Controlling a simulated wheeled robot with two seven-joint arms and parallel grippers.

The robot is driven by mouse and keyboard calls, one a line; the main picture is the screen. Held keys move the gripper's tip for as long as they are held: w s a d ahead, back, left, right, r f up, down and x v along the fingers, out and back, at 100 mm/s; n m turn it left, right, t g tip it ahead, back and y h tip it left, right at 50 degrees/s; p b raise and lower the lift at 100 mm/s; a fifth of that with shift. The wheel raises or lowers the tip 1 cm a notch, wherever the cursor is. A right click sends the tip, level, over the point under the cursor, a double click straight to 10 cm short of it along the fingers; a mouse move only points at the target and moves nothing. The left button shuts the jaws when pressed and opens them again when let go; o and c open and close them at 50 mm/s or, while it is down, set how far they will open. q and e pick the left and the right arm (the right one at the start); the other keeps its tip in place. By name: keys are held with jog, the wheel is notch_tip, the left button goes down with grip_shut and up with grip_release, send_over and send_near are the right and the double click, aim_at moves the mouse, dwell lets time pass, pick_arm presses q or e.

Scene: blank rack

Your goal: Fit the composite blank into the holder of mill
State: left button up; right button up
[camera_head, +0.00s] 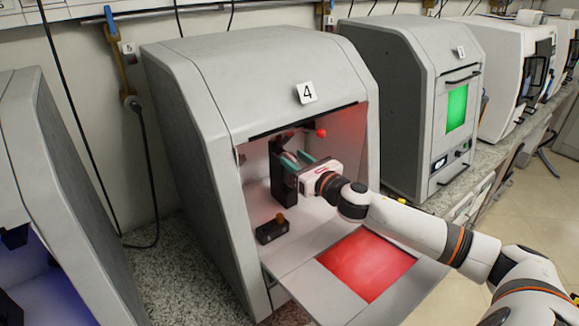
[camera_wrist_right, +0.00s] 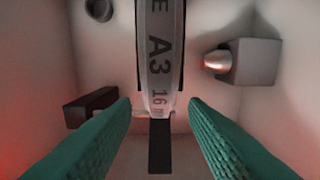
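The mill (camera_head: 307,93) marked 4 stands open, with its door folded down. Inside is a black upright holder (camera_head: 284,183), which also shows as a dark part in the right wrist view (camera_wrist_right: 159,155). The composite blank (camera_wrist_right: 160,60) is a pale disc seen edge-on, printed "A3 16 m", standing between dark parts of the holder. My right gripper (camera_head: 298,161) is inside the mill at the holder. Its teal fingers are spread on both sides of the blank's edge (camera_wrist_right: 160,108), with a gap on each side. How deep the blank sits is hidden. My left gripper is out of view.
A dark block with an orange knob (camera_head: 272,229) sits on the mill floor. A grey block with a glowing tip (camera_wrist_right: 240,62) is at right in the wrist view. The lowered door (camera_head: 420,292) lies under my right arm. Another mill (camera_head: 400,90) is shut, with a green window.

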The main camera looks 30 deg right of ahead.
aim_at(289, 154)
jog(key=w, duration=0.3)
jog(key=shift+w+a+p, duration=0.1)
jog(key=shift+a+p, duration=0.05)
jog(key=shift+p, duration=0.25)
grip_shut()
jog(key=shift+r, duration=0.15)
